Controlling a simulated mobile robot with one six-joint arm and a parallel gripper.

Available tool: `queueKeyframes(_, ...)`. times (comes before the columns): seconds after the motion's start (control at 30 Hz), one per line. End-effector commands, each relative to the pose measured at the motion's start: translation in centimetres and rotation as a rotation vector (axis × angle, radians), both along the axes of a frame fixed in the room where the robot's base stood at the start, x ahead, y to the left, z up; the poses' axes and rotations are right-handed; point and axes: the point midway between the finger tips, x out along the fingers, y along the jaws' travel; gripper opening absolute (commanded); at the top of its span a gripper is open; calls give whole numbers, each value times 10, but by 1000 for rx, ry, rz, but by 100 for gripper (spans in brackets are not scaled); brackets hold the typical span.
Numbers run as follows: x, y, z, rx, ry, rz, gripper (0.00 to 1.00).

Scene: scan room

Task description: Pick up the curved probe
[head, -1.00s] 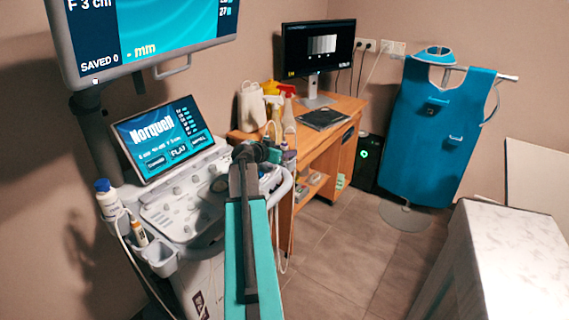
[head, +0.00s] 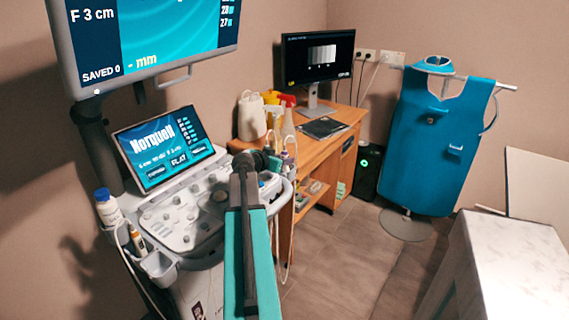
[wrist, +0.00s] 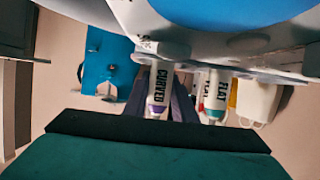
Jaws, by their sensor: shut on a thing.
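The curved probe (wrist: 157,88) is pale, with "CURVED" lettered down its handle and a purple band at its lower end. In the wrist view it stands between the dark fingers of my gripper (wrist: 158,105), which is shut on it. Its upper end meets the grey holder rim (wrist: 185,54) of the ultrasound cart; I cannot tell whether it is clear of the holder. A similar probe marked "FLAT" (wrist: 214,95), with a teal band, hangs just to the right. In the head view my arm hides most of the grip at the cart's right edge.
The ultrasound cart (head: 185,222) with its screens stands at left. A wooden desk (head: 328,140) with spray bottles and a monitor (head: 318,62) is behind. A blue apron (head: 436,140) hangs on a stand. A white-topped table (head: 508,265) is at right; floor between is clear.

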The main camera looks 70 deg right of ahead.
Motion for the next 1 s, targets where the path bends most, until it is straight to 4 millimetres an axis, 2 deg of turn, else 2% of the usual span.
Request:
queueKeyframes(0.27,0,0,25,-4,-2,1,0)
queueKeyframes(0.7,0,-1,81,-3,0,1,0)
queueKeyframes(1.0,0,0,96,-2,1,0,0)
